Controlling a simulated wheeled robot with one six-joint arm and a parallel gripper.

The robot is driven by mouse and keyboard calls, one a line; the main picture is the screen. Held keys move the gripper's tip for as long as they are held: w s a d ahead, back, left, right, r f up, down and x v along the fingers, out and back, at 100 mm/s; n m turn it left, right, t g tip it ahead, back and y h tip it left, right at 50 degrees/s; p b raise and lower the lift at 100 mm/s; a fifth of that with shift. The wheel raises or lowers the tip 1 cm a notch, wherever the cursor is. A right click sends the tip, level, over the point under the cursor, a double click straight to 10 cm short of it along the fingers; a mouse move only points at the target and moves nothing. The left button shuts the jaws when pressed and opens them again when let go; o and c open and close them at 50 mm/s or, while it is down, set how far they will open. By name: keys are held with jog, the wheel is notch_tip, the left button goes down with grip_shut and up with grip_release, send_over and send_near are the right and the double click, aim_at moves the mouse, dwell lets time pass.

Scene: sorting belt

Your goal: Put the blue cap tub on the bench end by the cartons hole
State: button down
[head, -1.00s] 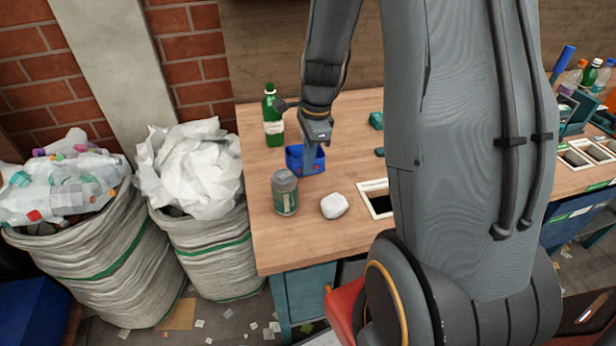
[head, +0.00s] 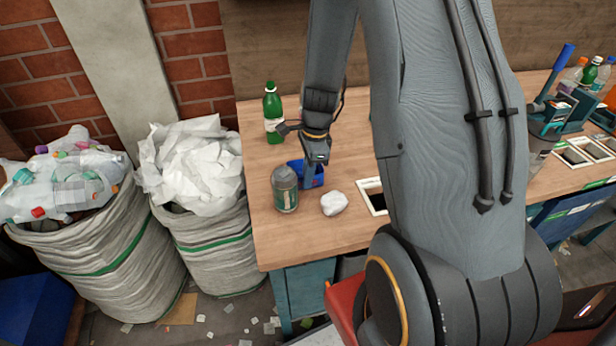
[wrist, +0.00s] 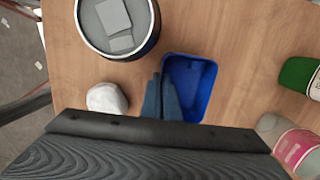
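The blue cap tub (head: 317,172), a small open blue box, is near the left end of the bench (head: 300,235), behind the can. It also shows in the wrist view (wrist: 205,88), where it looks empty. My gripper (head: 308,182) points down at it, with its fingers (wrist: 160,98) close together at the tub's left wall in the wrist view. The fingers look shut on that wall. I cannot tell whether the tub's base touches the bench. A white-framed hole (head: 364,187) is to the right, partly hidden by my arm; its label does not show.
A grey-green can (head: 285,190) stands close in front of the tub. A white crumpled lump (head: 334,203) lies right of the can. A green bottle (head: 272,115) stands behind. Bare wood lies at the bench's front left. Full sacks (head: 215,250) stand left.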

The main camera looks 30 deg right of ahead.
jog(key=c, duration=2)
grip_release()
jog(key=shift+c, duration=0.2)
notch_tip(320, 180, up, 12)
jog(key=d+b, duration=0.1)
jog(key=b, duration=0.1)
jog(key=s+a+n+t+h, duration=0.1)
jog(key=s+a+n, duration=0.8)
jog(key=n, duration=1.1)
jog(key=shift+s+r, duration=0.3)
jog(key=shift+s, duration=0.9)
